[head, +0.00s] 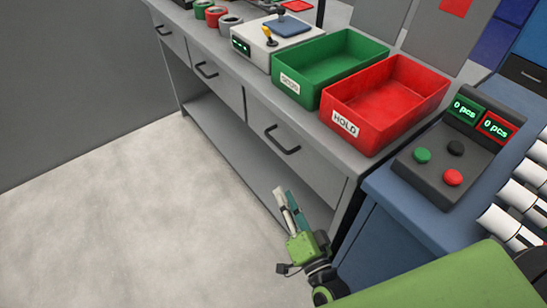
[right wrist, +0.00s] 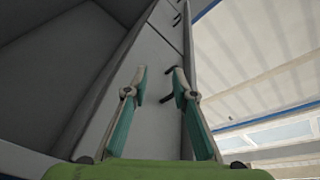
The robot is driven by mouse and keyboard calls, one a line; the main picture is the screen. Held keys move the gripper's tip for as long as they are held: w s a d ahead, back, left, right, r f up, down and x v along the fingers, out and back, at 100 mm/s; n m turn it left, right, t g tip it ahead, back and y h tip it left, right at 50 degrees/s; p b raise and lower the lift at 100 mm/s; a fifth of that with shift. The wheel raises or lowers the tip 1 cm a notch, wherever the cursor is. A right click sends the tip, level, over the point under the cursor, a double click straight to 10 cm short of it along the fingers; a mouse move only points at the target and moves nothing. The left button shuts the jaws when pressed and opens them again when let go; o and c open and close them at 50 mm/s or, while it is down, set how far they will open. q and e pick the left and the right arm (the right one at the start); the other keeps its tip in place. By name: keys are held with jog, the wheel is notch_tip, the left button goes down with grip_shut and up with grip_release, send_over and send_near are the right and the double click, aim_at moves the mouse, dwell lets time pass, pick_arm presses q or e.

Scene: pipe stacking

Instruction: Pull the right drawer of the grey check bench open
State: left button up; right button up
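The grey check bench (head: 232,42) has a row of drawers along its front. The right drawer (head: 312,168) is below the green and red bins and looks shut. Its black bar handle (head: 282,140) is free; the dark handle also shows in the right wrist view (right wrist: 168,98), partly behind one finger. My right gripper (head: 284,195) is in front of the bench, lower in the picture than the handle. In the right wrist view my right gripper (right wrist: 159,72) has its fingers apart with nothing gripped. My left gripper is not in view.
A green bin (head: 335,60) and a red HOLD bin (head: 395,110) stand on the bench top. A blue bench (head: 400,225) with a button panel (head: 452,160) adjoins at the right. Clear floor (head: 150,210) lies in front of the drawers.

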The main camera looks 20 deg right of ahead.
jog(key=m+t+h, duration=0.1)
jog(key=m+t, duration=0.1)
send_near(274, 140)
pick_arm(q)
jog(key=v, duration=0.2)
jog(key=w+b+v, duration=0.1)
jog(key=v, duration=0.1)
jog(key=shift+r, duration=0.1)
pick_arm(e)
jog(key=x, duration=0.9)
jog(key=shift+w+f, duration=0.25)
jog(key=shift+w, duration=0.2)
grip_shut()
